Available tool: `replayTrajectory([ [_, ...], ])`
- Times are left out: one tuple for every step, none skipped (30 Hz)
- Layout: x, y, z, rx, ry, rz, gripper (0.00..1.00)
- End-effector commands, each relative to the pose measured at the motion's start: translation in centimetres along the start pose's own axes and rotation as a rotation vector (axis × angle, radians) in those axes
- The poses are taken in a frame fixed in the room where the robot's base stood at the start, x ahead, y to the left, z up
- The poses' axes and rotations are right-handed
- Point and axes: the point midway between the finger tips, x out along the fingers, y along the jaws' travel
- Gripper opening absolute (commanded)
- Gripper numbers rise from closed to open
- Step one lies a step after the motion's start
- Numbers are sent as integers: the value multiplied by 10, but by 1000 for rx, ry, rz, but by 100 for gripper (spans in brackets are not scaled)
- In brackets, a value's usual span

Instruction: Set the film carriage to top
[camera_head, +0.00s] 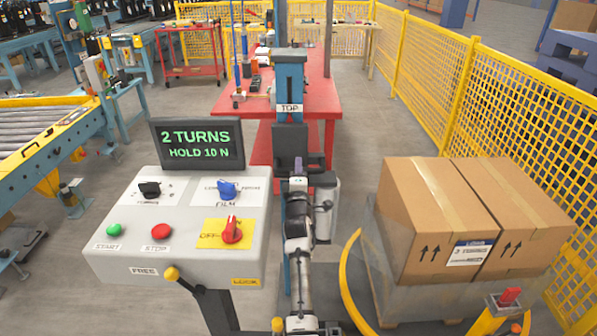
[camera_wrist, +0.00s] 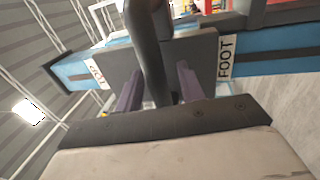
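The blue mast (camera_head: 290,90) stands beyond the control panel, with a "TOP" label (camera_head: 290,108) on its upper part. The dark film carriage (camera_head: 291,138) sits on the mast just below that label. In the wrist view, the carriage plate (camera_wrist: 205,52) lies between a "FOOT" label (camera_wrist: 227,56) and another label (camera_wrist: 97,75) that is hard to read. My gripper (camera_head: 298,168) is at the carriage. In the wrist view, its two purple fingers (camera_wrist: 159,84) stand apart on either side of a dark handle bar (camera_wrist: 150,50), with a narrow gap showing on the left.
The control panel (camera_head: 190,262) with knobs and buttons is at left; its screen (camera_head: 197,144) reads "2 TURNS HOLD 10 N". Wrapped cartons (camera_head: 425,215) stand on a pallet at right, beside a yellow fence (camera_head: 500,110). A red table (camera_head: 318,95) stands behind the mast.

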Motion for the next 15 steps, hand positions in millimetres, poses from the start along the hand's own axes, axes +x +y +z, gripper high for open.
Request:
replayTrajectory([
  [0,0,0,0,0,0,39],
  [0,0,0,0,0,0,39],
  [0,0,0,0,0,0,39],
  [0,0,0,0,0,0,39],
  [0,0,0,0,0,0,39],
  [0,0,0,0,0,-1,39],
  [0,-1,0,0,0,-1,39],
  [-1,-1,0,0,0,-1,39],
  [-2,-1,0,0,0,-1,39],
  [-3,-1,0,0,0,0,39],
  [-5,-2,0,-1,0,-1,39],
  [-9,-2,1,-1,-1,0,39],
  [-12,-2,1,-1,0,0,39],
  [-17,-3,1,-1,0,-1,39],
  [-23,-3,1,-1,-1,0,39],
])
